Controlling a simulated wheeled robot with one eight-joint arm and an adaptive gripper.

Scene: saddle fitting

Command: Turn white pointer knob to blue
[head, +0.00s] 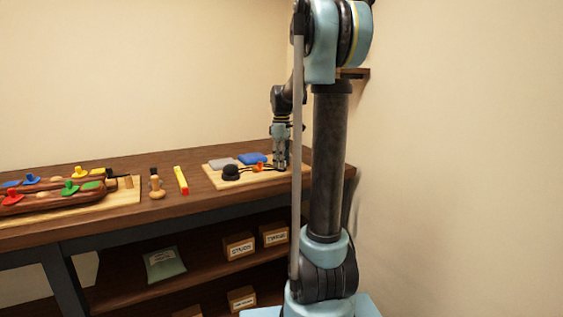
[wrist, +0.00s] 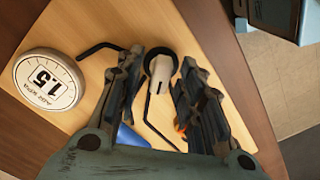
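The white pointer knob (wrist: 160,72) sits on a dark round base in the wrist view, with a slot in its narrow end. My gripper (wrist: 161,62) is open, with one finger on each side of the knob and small gaps showing. The gripper (head: 281,164) also shows in the head view, low over the right end of the board. A blue piece (wrist: 130,138) lies in the lower part of the wrist view, partly hidden by a finger. A bit of orange (wrist: 181,129) shows by the other finger. The knob is not discernible in the head view.
A white round dial marked 1.5 (wrist: 47,80) and a black bent rod (wrist: 100,47) lie beside the fingers. The board (head: 216,181) also holds a black knob (head: 231,172), grey pad (head: 221,163) and blue pad (head: 252,158).

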